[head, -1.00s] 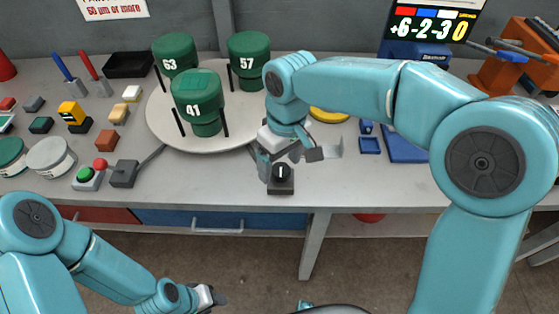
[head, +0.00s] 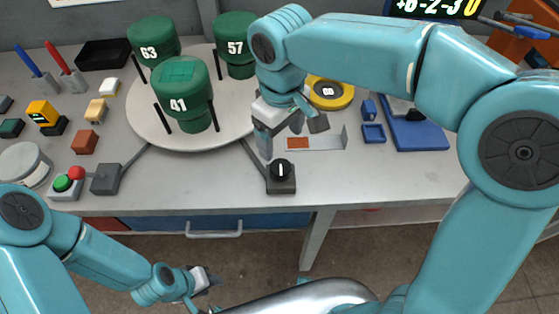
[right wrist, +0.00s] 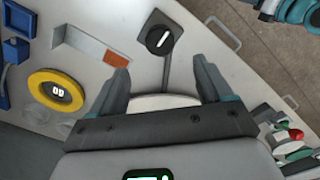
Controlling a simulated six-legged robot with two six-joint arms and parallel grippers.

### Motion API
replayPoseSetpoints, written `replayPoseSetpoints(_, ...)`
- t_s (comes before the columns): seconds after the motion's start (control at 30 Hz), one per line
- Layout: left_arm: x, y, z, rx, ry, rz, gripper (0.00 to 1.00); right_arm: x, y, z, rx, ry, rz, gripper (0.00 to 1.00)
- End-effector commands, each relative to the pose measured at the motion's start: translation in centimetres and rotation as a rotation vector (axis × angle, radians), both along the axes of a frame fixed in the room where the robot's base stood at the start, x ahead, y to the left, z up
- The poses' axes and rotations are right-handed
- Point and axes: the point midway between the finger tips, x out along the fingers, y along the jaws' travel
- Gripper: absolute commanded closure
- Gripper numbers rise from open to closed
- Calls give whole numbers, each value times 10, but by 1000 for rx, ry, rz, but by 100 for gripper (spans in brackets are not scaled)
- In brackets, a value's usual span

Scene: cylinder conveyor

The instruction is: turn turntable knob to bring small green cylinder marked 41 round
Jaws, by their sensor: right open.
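The green cylinder marked 41 (head: 181,88) stands upright at the front of the round pale turntable (head: 150,128). Green cylinders marked 63 (head: 153,38) and 57 (head: 236,42) stand behind it. The black knob (head: 281,170), with a white pointer line, sits on a dark box at the table's front edge; it also shows in the right wrist view (right wrist: 159,40). My right gripper (head: 283,138) is open and empty, just behind and above the knob, apart from it. In the wrist view the knob lies beyond the fingertips. My left gripper (head: 205,282) is low before the table; its jaws are unclear.
A yellow ring gauge (head: 329,92) and blue stands (head: 420,135) are right of the turntable. A button box with green and red buttons (head: 66,185), small blocks and a black tray (head: 103,53) are at left. The front table strip right of the knob is clear.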

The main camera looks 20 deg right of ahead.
Motion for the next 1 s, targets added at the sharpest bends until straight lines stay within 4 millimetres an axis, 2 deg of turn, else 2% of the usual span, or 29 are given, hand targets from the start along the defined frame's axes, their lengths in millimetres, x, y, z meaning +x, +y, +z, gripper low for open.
replayPoseSetpoints(0.03, 0, 0, -2, 0, 0, 0, 57, -1, 0, -14, -2, 4, 0, 21)
replayPoseSetpoints(0.2, 0, 0, -5, 0, 0, 0, 57, 0, 0, -54, -1, 5, -1, 21)
replayPoseSetpoints(0.4, 0, 0, -7, 0, 0, 0, 57, 2, 1, -86, 0, 2, -1, 21)
replayPoseSetpoints(0.57, 0, 0, -7, 0, 0, 0, 57, 3, 1, -98, 0, 1, -1, 21)
replayPoseSetpoints(0.83, 0, 0, -7, 0, 0, 0, 57, 4, 1, -100, 0, -1, -1, 21)
replayPoseSetpoints(0.87, 0, 0, -7, 0, 0, 0, 57, 4, 1, -100, 0, -1, -1, 24)
replayPoseSetpoints(1.0, 0, 0, -7, 0, 0, 0, 57, 4, 1, -100, 1, 0, -1, 70)
